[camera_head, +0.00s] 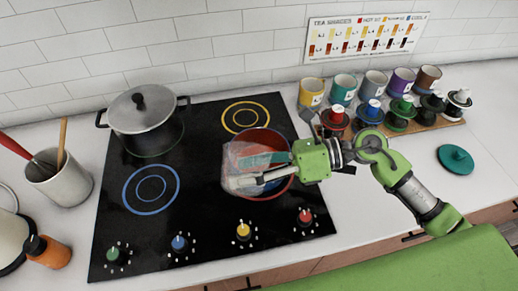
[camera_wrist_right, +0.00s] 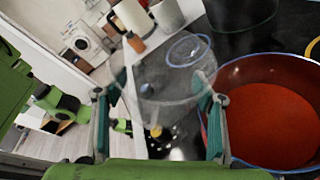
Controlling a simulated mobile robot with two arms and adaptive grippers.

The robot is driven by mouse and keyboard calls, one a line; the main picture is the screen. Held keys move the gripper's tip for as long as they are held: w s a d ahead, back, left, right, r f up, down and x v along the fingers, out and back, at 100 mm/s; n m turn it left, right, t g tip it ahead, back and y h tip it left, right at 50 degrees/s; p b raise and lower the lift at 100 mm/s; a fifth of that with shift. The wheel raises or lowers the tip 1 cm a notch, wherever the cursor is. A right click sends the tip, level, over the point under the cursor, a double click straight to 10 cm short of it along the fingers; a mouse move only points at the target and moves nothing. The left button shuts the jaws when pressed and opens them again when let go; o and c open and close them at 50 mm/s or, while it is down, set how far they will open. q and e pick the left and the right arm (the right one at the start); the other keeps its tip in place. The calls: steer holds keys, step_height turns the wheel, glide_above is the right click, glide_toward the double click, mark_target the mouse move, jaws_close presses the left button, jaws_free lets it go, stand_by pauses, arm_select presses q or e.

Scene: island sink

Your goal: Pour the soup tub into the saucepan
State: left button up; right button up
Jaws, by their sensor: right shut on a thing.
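The soup tub (camera_head: 236,160) is a clear, see-through container. My right gripper (camera_head: 262,178) is shut on it, with one finger on each side of the tub in the right wrist view (camera_wrist_right: 170,82). The tub looks clear, with no soup visible in it; its exact tilt is hard to tell. The saucepan (camera_head: 282,190) stands on the hob, partly hidden behind the tub and my gripper. In the right wrist view the saucepan (camera_wrist_right: 290,73) is beside the tub and holds red-orange soup (camera_wrist_right: 270,125). My left gripper is not in view.
A lidded pot (camera_head: 143,115) stands on the back left burner of the black hob (camera_head: 205,215). A utensil crock (camera_head: 62,180) is at the left. Several mugs (camera_head: 343,90) and coloured stands line the back right. A teal lid (camera_head: 455,158) lies on the right counter.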

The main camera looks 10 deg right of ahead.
mark_target(241, 191)
steer(key=shift+s+a+f+n+t+h+b, duration=0.2)
steer(key=shift+s+a+f+n+h+b, duration=0.1)
steer(key=shift+s+f+n+b, duration=0.2)
steer(key=shift+s+a+f+n+t+h+b, duration=0.2)
steer(key=shift+s+a+f+n+h+b, duration=0.15)
steer(key=shift+s+f+n, duration=0.25)
steer(key=shift+s+a+f+n+t+b, duration=0.15)
steer(key=shift+s+f+n+t+b, duration=0.15)
steer(key=shift+s+f+n+b, duration=0.15)
steer(key=shift+s+a+f+n+t+h+b, duration=0.2)
steer(key=shift+f+n+t+h+b, duration=0.1)
steer(key=shift+f+n+b, duration=0.2)
steer(key=shift+s+a+f+n+t+h+b, duration=0.15)
steer(key=shift+f+n+t+h+b, duration=0.1)
steer(key=shift+f+n+b, duration=0.25)
steer(key=shift+d+f, duration=0.1)
steer(key=shift+s, duration=0.1)
